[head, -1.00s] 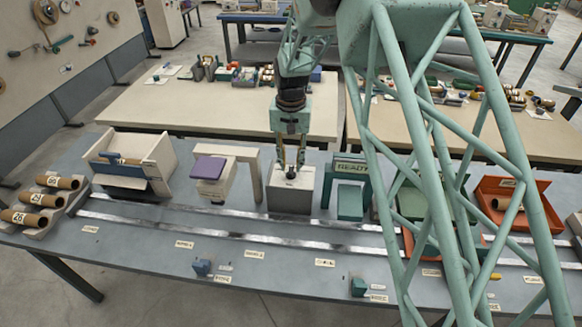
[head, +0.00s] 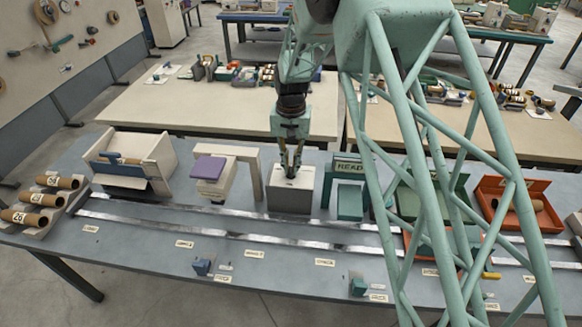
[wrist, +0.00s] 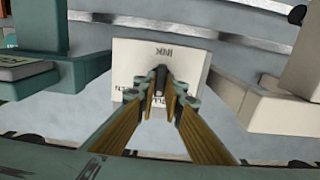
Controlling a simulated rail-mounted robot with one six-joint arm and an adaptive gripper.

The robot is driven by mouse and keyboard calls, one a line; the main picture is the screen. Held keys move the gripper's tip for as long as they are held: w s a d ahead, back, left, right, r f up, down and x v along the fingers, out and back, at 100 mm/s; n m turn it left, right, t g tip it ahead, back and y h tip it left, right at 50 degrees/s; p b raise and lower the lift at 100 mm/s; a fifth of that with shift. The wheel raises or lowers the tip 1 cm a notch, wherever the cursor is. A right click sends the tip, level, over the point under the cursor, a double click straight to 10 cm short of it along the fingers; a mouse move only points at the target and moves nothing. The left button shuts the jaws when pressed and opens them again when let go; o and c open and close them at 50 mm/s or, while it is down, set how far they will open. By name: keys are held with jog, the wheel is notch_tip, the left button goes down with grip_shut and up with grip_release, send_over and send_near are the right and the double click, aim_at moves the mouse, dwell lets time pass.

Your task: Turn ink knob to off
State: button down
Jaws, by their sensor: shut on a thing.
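The ink box (head: 288,200) is a pale block on the near bench, between the purple-topped unit and the green READY stand. In the wrist view its white top (wrist: 130,62) carries the word INK, which reads upside down. The dark ink knob (wrist: 161,77) stands on that top, narrow and mostly hidden by the fingers. My gripper (head: 291,172) points down over the box, and in the wrist view its two fingertips (wrist: 161,97) are shut on the knob from both sides. Other lettering on the top is partly covered by the fingers.
The purple-topped unit (head: 209,170) with its pale arch stands close on the left. The green READY stand (head: 350,204) is close on the right. Metal rails (head: 240,233) run along the bench in front. My lattice column covers part of the right side.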

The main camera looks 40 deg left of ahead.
aim_at(290, 168)
jog(key=shift+n, duration=0.4)
jog(key=n+b, duration=0.2)
jog(key=n, duration=0.3)
jog(key=shift+s, duration=0.1)
jog(key=n+b, duration=0.1)
jog(key=n, duration=0.5)
jog(key=shift+s+a, duration=0.1)
dwell(0.5)
jog(key=c, duration=2.7)
grip_release()
jog(key=shift+r, duration=0.1)
jog(key=shift+r, duration=5.9)
